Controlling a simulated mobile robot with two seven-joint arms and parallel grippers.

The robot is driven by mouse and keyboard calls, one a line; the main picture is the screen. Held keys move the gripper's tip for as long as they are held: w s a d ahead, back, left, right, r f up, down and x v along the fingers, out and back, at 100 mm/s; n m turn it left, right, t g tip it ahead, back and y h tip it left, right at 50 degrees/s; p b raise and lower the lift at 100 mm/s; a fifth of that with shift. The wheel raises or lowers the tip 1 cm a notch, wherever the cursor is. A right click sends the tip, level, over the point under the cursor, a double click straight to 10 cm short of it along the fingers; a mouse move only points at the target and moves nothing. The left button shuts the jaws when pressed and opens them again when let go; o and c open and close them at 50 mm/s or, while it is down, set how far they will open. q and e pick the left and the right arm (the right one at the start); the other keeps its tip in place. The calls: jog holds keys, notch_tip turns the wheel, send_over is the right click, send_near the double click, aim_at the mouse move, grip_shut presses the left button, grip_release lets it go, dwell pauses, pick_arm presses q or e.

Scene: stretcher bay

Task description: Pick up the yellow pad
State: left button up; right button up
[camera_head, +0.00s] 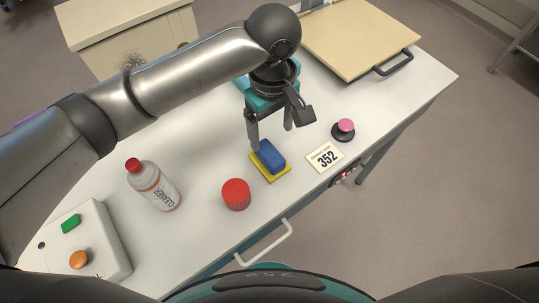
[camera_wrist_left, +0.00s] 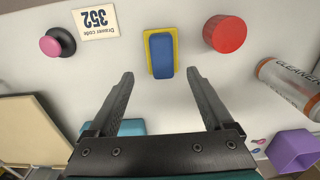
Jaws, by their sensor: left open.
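The yellow pad (camera_head: 284,174) lies flat on the white table near its front edge. A blue block (camera_head: 271,155) sits on it, so only the pad's yellow rim shows. In the left wrist view the yellow pad (camera_wrist_left: 149,50) and the blue block (camera_wrist_left: 161,52) are near the top centre. My left gripper (camera_head: 271,138) is open and empty, fingers pointing down above and just behind the pad. In the left wrist view its fingertips (camera_wrist_left: 160,74) are spread wide, one toward each side of the pad. My right gripper is not in view.
A red cylinder (camera_head: 236,194) and a cleaner bottle (camera_head: 155,187) stand left of the pad. A 352 card (camera_head: 325,157) and a pink-knobbed black piece (camera_head: 344,129) are on its right. A white box (camera_head: 98,245) is at lower left; a purple container (camera_wrist_left: 294,150) shows in the wrist view.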

aim_at(269, 153)
pick_arm(q)
notch_tip(269, 153, down, 3)
jog(key=shift+f+b, duration=0.1)
jog(key=shift+b, duration=0.2)
jog(key=shift+f, duration=0.5)
jog(key=shift+a+f, duration=0.1)
jog(key=shift+f, duration=0.25)
notch_tip(269, 153, down, 4)
jog(key=shift+a+f+b, duration=0.15)
jog(key=shift+f+b, duration=0.05)
jog(key=shift+b, duration=0.5)
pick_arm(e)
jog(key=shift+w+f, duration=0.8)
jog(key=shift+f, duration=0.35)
pick_arm(q)
grip_shut()
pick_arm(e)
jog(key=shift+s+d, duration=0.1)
